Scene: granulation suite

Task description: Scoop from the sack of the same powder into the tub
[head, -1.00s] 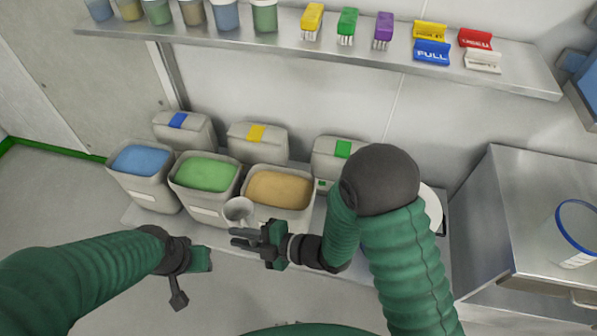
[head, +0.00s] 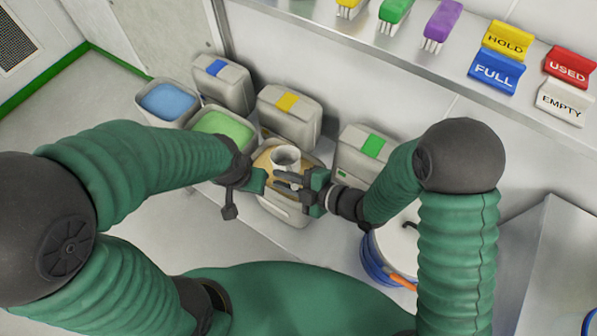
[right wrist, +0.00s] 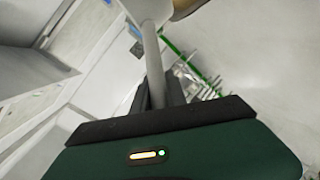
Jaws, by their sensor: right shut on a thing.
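Open sacks of blue powder (head: 168,98), green powder (head: 222,128) and tan powder (head: 268,160) stand in a row in the head view. My right gripper (head: 288,182) is shut on a light grey scoop (head: 285,156), whose cup is over the tan sack. The scoop handle (right wrist: 153,65) runs up between the fingers in the right wrist view. I cannot tell whether the cup touches the powder or holds any. My left gripper (head: 256,181) is beside the tan sack, its fingers unclear. A round blue tub (head: 374,262) with a white top is partly hidden behind my right arm.
Closed bins with blue (head: 215,67), yellow (head: 287,102) and green (head: 374,146) labels stand behind the sacks. A shelf (head: 460,95) above holds brushes and signs reading HOLD, FULL, USED and EMPTY. A steel cabinet (head: 550,260) is at the right. Floor is clear at the left.

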